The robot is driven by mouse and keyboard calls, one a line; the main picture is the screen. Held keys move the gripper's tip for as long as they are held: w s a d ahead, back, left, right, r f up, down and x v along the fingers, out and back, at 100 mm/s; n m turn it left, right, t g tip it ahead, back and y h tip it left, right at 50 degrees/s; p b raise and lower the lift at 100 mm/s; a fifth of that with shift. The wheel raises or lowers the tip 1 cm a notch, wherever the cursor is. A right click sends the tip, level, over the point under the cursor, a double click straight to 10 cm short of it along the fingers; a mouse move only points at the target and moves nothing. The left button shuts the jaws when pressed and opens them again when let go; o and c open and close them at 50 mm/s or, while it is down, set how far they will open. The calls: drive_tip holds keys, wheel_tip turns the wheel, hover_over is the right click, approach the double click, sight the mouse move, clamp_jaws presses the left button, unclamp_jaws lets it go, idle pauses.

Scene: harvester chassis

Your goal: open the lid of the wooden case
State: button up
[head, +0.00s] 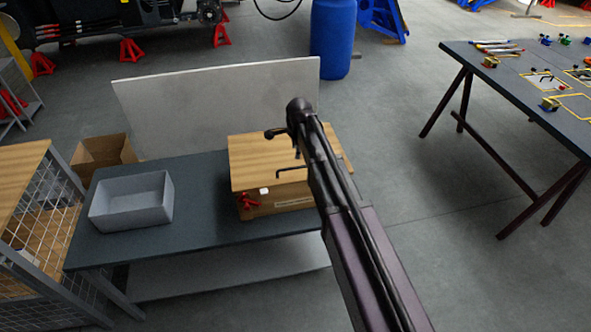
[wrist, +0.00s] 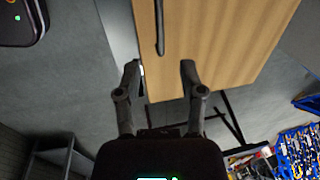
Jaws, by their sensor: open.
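The wooden case (head: 272,212) stands on the right part of a dark bench. Its light wooden lid (head: 258,157) looks flat across the top, and a dark bent bar (head: 292,170) shows near the front edge. My arm crosses the case's right side and hides part of it; the gripper is hard to make out there. In the wrist view my gripper (wrist: 160,68) is open, with nothing between its fingers. A wooden panel (wrist: 225,45) lies beyond them, its lower-left corner between the fingertips in the picture. A dark bar (wrist: 159,25) shows ahead on the panel. Contact cannot be told.
A grey open bin (head: 131,203) sits left of the case on the bench (head: 205,222). A pale upright panel (head: 215,107) stands behind. A mesh-sided cabinet (head: 42,205) is at the left. A dark table (head: 520,75) with tools is at the right, with clear floor between.

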sight(295, 168)
drive_tip(key=shift+w+a+f+b, duration=0.1)
drive_tip(key=shift+w+f+b, duration=0.2)
drive_tip(key=shift+f+b, duration=1.25)
drive_tip(key=shift+w+a+f+b, duration=0.1)
drive_tip(key=shift+w+f+b, duration=0.2)
drive_tip(key=shift+f+b, duration=1.2)
drive_tip(key=shift+w+a+f+b, duration=0.1)
drive_tip(key=shift+w+f+b, duration=0.2)
drive_tip(key=shift+f+b, duration=1.25)
drive_tip(key=shift+f, duration=0.1)
clamp_jaws()
